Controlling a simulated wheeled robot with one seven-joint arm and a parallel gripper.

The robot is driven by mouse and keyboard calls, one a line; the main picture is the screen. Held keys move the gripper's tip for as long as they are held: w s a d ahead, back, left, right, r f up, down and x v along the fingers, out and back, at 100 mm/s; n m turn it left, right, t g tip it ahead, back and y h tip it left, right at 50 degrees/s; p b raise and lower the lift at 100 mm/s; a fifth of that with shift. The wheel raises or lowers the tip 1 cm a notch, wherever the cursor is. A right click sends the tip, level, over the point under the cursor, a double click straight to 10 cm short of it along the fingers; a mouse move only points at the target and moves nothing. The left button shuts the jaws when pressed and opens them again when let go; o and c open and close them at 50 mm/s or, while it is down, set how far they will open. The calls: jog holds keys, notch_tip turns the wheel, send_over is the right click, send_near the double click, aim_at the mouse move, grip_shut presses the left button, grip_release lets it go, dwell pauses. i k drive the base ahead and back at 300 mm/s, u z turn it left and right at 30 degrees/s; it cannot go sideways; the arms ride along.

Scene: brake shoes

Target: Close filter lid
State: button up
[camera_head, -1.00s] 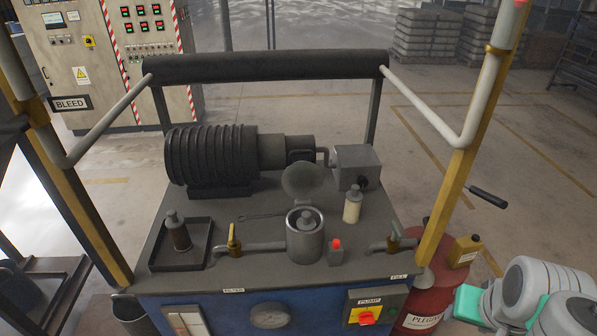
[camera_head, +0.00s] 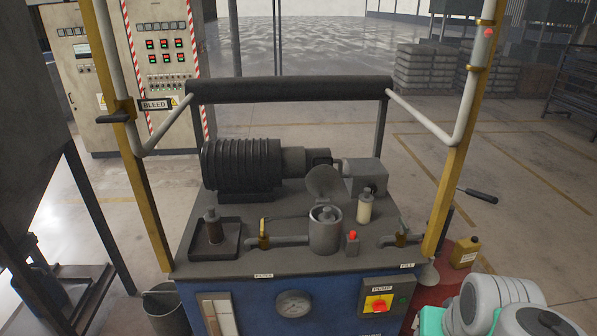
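The filter housing is a grey metal cylinder (camera_head: 325,236) standing on the front middle of the machine's top plate. Its round lid (camera_head: 323,182) stands raised, hinged up at the back of the housing. A grey piece with a knob (camera_head: 326,213) sits inside the housing's open mouth. My arm's white and teal links show at the lower right, well apart from the filter. My gripper is not in view.
A red-topped block (camera_head: 352,242) and a pale bottle (camera_head: 364,208) stand right of the filter. A yellow-handled valve (camera_head: 263,235) is on the left pipe. A dark tray (camera_head: 214,240) holds a bottle. A padded rail (camera_head: 290,90) crosses behind; yellow posts (camera_head: 452,170) flank the machine.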

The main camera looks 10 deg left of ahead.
aim_at(323, 181)
jog(key=u, duration=0.6)
jog(key=i, duration=1)
jog(key=k, duration=1)
jog(key=z, duration=1.2)
jog(key=i, duration=1)
jog(key=u, duration=2)
jog(key=i, duration=0.5)
jog(key=z, duration=0.05)
